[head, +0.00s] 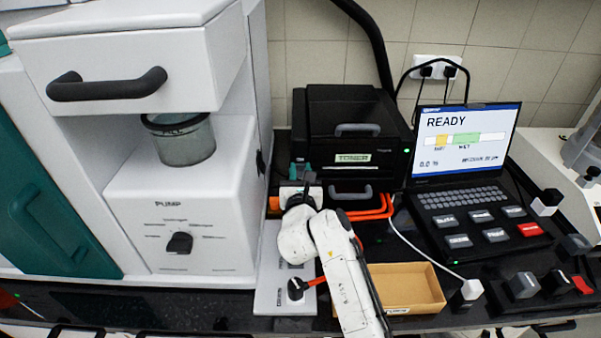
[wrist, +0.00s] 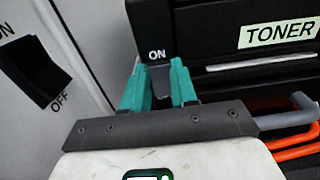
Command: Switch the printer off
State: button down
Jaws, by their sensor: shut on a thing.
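The black printer (head: 350,118) stands against the tiled wall, with a TONER label on its front and a small green light at its right edge. In the wrist view, its front panel (wrist: 200,45) carries the word ON at the lower left. Directly below that word is a dark grey switch lever (wrist: 160,75). My gripper (wrist: 159,86) has its teal fingers on either side of the lever, shut on it. In the head view, my gripper (head: 301,170) is at the printer's lower left front; the lever is too small to make out there.
A white machine (head: 215,220) with a PUMP dial stands close on the left. A black ON/OFF rocker switch (wrist: 35,72) is on the white side panel beside my gripper. Orange and grey handles (head: 375,212) lie right of my wrist. A cardboard tray (head: 412,285) and a laptop (head: 465,150) are further right.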

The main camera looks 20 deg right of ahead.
jog(key=f+b, duration=0.1)
jog(key=b, duration=0.2)
jog(key=shift+t, duration=0.3)
jog(key=shift+b, duration=0.5)
jog(key=shift+r+t+b, duration=0.25)
jog(key=shift+t+b, duration=0.15)
jog(key=shift+b, duration=0.05)
jog(key=c, duration=0.9)
grip_release()
jog(key=shift+r, duration=0.15)
